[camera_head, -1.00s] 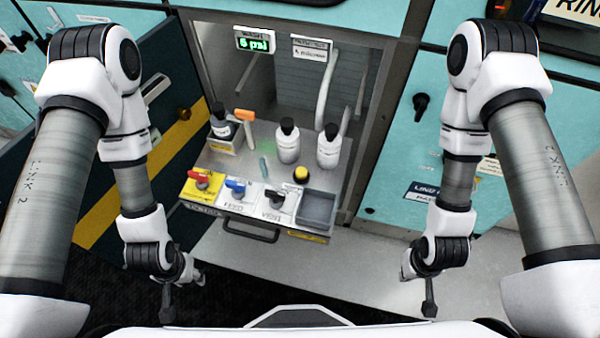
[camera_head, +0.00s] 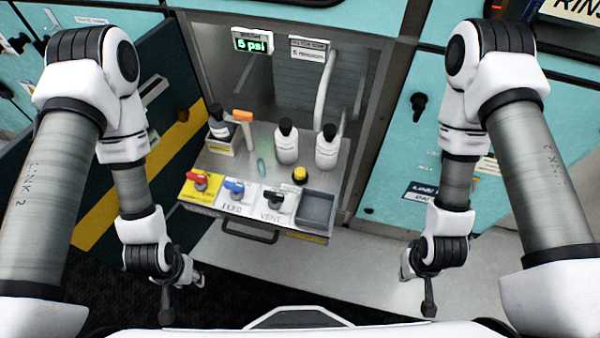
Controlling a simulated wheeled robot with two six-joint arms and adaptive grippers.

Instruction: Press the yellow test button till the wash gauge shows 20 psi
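The yellow test button (camera_head: 299,174) stands on the grey work shelf, behind the grey bin and in front of the white bottles. The wash gauge (camera_head: 253,41) hangs at the upper left of the alcove and shows green digits that read 5 or 6 psi; the blur leaves this unsure. My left gripper (camera_head: 183,292) hangs low at the left, in front of the shelf and well apart from the button. My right gripper (camera_head: 420,290) hangs low at the right, also well apart from it. Both are small and dark, and their fingers are not clear.
Red (camera_head: 200,183), blue (camera_head: 235,188) and black (camera_head: 275,201) valve handles line the shelf front. Beside them is a grey bin (camera_head: 316,207). White bottles (camera_head: 286,145) with black caps and an orange-headed tool (camera_head: 243,117) stand behind. An open dark door (camera_head: 110,185) is at left.

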